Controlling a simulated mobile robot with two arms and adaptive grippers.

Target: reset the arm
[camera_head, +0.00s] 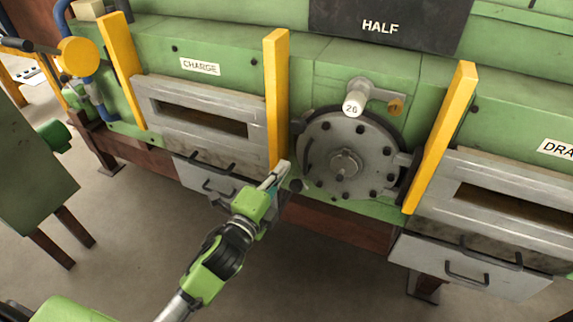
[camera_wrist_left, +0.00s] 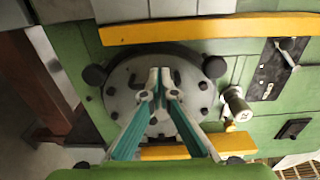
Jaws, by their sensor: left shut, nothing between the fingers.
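My left arm comes in from the lower left of the head view. Its gripper (camera_head: 281,170) is shut and empty, at the lower left of the round grey flange plate (camera_head: 318,150) on the green furnace. In the left wrist view the shut fingers (camera_wrist_left: 160,88) point toward the bolted round plate (camera_wrist_left: 122,80) and cover part of it. I cannot tell the exact gap between fingertips and plate. My right gripper is not in view.
Yellow posts (camera_head: 276,90) and (camera_head: 440,140) flank the round plate. The CHARGE door (camera_head: 205,142) is at left, and another slotted door (camera_head: 500,195) at right. A green cabinet (camera_head: 35,165) stands at far left.

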